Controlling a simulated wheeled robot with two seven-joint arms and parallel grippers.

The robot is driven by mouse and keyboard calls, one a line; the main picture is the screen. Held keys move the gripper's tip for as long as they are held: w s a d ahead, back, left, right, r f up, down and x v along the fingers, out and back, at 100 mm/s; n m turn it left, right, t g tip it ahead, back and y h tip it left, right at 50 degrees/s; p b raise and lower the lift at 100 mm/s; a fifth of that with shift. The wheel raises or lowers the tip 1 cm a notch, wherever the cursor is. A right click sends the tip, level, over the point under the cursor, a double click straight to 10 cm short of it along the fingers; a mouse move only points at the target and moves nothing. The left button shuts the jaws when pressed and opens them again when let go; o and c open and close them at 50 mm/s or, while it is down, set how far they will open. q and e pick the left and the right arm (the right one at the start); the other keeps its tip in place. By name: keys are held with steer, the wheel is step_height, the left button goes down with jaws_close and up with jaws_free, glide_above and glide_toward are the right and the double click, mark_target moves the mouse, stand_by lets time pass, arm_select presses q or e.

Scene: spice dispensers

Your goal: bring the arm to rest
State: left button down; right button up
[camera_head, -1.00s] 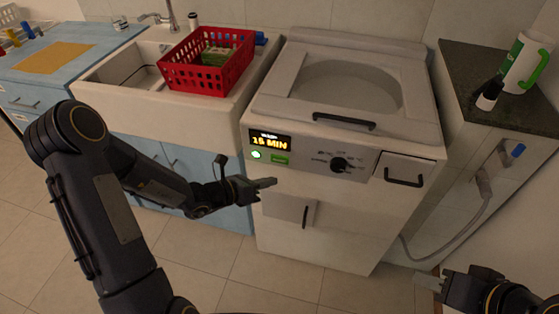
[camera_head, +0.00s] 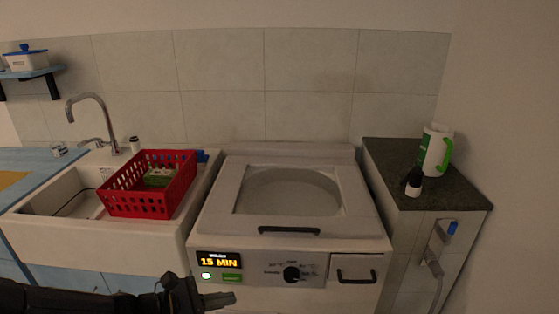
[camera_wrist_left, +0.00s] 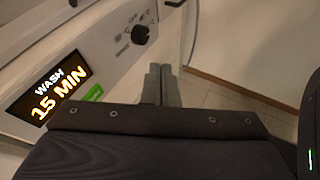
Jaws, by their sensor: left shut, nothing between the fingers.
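My left gripper (camera_head: 218,299) is at the bottom of the head view, in front of the washing machine (camera_head: 384,243), just below its lit display (camera_head: 219,261). Its fingers are together with nothing between them, as the left wrist view also shows at the fingertips (camera_wrist_left: 161,84). The display reads "WASH 15 MIN" in the left wrist view (camera_wrist_left: 48,90). The machine's lid is down and its drawer (camera_head: 356,268) looks closed. My right gripper is out of view.
A red basket (camera_head: 147,197) with a green item sits at the sink (camera_head: 150,240) on the left.

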arm_select(q)
steer(key=s+r+m+g+y+p, duration=0.2)
steer(key=s+r+m+g, duration=0.1)
steer(key=s+r+m, duration=0.75)
steer(key=s+a+m+t+y+p, duration=0.1)
steer(key=s+a+m+y+p, duration=0.1)
steer(key=s+a+m+y, duration=0.4)
steer(key=s+a+m, duration=0.1)
steer(key=s+m, duration=0.2)
steer(key=m, duration=0.1)
steer(key=shift+s+a+r+t+p, duration=0.2)
steer(key=shift+a+t+p, duration=0.1)
steer(key=shift+t, duration=0.1)
